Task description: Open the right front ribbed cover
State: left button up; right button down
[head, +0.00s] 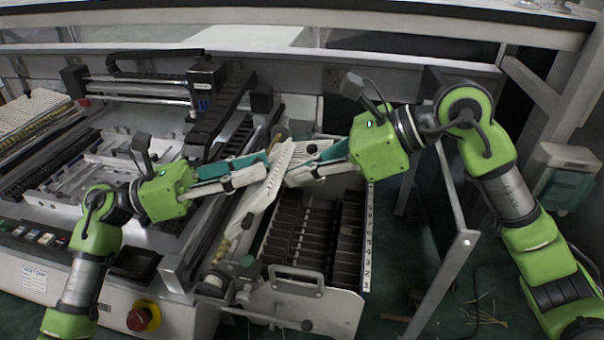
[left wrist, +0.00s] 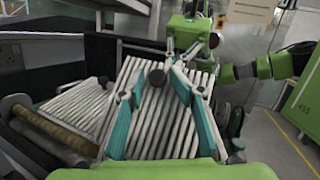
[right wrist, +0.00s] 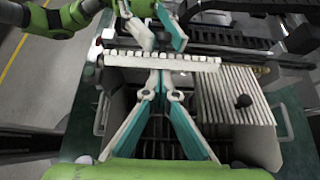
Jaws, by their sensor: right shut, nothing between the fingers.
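The right front ribbed cover (head: 266,192) is a pale ribbed panel with a black knob. It stands raised and tilted above the dark compartment box (head: 300,285); its ribbed face fills the middle of the left wrist view (left wrist: 170,125). Its long edge shows in the right wrist view (right wrist: 160,60). My left gripper (head: 266,168) is open on the ribbed side, its fingers either side of the knob (left wrist: 157,77). My right gripper (head: 290,178) is shut and empty on the other side, its tips (right wrist: 165,85) at the cover's edge. Whether they touch it is unclear.
A second ribbed cover (right wrist: 235,95) with a black knob lies behind, over the rear part of the box. A machine bed with rails (head: 75,175) is on the left. A grey post (head: 440,280) stands right of the box. A shelf (head: 400,18) runs above.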

pick_arm(q)
jog(key=shift+s+d+f, duration=0.1)
jog(key=shift+d+f, duration=0.1)
jog(key=shift+f, duration=0.15)
